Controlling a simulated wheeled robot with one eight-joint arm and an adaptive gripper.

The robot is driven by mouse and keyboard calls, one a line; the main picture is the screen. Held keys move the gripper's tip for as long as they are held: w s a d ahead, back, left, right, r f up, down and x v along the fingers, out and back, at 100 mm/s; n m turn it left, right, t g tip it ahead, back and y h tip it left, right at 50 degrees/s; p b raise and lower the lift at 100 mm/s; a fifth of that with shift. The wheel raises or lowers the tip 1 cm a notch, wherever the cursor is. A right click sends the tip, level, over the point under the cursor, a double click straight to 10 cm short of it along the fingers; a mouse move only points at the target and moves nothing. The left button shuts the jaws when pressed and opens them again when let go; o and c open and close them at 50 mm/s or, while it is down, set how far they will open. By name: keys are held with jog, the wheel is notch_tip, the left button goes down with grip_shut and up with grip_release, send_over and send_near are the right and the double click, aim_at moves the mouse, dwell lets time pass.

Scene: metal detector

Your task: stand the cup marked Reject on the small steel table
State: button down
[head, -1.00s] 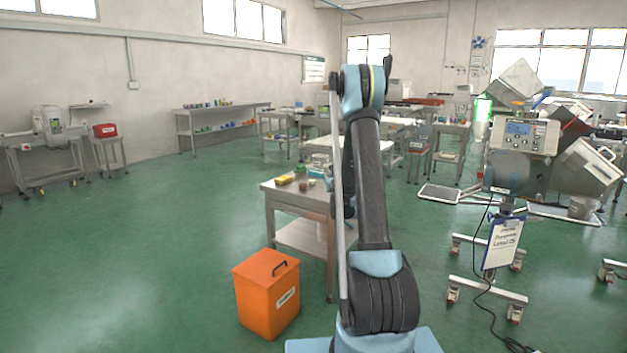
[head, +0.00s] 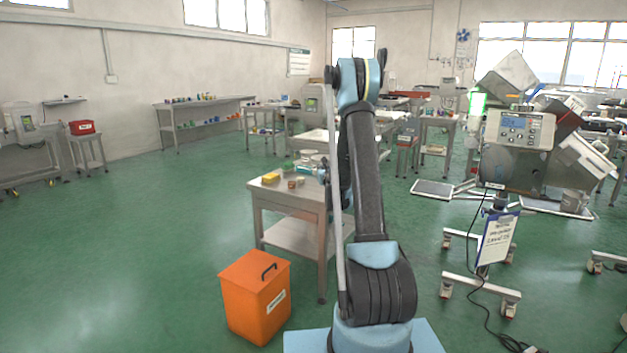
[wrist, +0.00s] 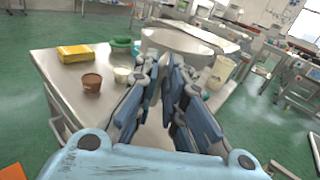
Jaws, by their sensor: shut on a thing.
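An orange bin (head: 255,297) stands on the floor before the table. A metal detector (head: 515,150) on a wheeled stand is at the right, with a cable on the floor. A small stand with a red box (head: 82,127) is far left. The left floor is clear.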

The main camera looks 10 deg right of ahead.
aim_at(329, 164)
jog(key=d+n+y, duration=0.1)
jog(key=d+y, duration=0.1)
jog(key=w+d+n+g+y, duration=0.1)
jog(key=d+n+y, duration=0.1)
jog(key=y, duration=0.1)
jog(key=w+d+n+g+y, duration=0.1)
jog(key=d+y, duration=0.1)
jog(key=shift+w+d+r+n+y, duration=0.15)
jog(key=shift+r+n+y, duration=0.15)
jog(key=shift+y, duration=0.1)
jog(key=shift+s+h, duration=0.2)
jog(key=shift+h, duration=0.5)
jog(key=shift+f, duration=0.25)
jog(key=shift+m, duration=0.4)
jog(key=shift+f, duration=4.75)
jog(key=c, duration=1.7)
grip_release()
